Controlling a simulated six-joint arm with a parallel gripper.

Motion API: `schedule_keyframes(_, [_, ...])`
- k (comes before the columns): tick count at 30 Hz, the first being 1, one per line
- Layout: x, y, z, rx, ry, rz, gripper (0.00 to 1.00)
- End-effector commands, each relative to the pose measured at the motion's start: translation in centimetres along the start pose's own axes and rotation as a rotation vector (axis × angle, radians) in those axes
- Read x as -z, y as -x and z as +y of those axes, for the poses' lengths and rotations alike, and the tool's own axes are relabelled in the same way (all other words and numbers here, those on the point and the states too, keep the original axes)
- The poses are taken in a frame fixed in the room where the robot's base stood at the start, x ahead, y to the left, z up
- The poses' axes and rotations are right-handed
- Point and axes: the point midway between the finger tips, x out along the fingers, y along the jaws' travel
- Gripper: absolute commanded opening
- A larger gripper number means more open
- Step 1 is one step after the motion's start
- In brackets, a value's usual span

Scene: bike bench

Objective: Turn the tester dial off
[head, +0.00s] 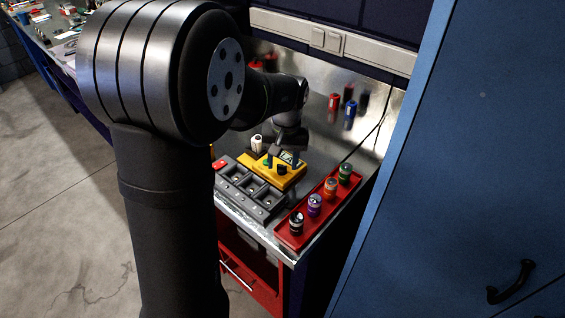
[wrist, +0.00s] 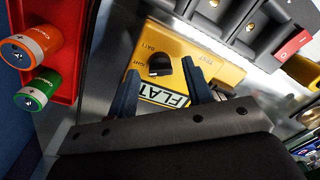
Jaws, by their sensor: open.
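The yellow tester (head: 271,177) stands on the metal bench under my gripper (head: 284,155). In the wrist view the tester (wrist: 206,68) carries a black dial (wrist: 160,66) with printed labels around it, one reading TEST. Which label the dial points to is hard to tell. Its display (wrist: 164,97) reads FLAT and is partly covered by my gripper. My two fingers are open, one on each side of the dial's near side, with visible gaps to it. I cannot tell how high the fingertips are above the tester.
A red tray (head: 322,209) with several coloured batteries stands to the right of the tester. A grey compartment holder (head: 248,190) lies on the left, beside a red piece (head: 221,164). A blue cabinet (head: 470,150) bounds the right side. A metal back panel rises behind.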

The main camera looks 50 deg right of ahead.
Motion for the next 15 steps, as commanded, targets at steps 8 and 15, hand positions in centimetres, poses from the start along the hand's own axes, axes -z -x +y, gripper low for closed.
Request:
schedule_keyframes(8, [-0.03,-1.04,-0.01,0.000,0.000,0.000,0.46])
schedule_keyframes(15, [-0.02,-1.01,0.00,0.000,0.000,0.001,0.29])
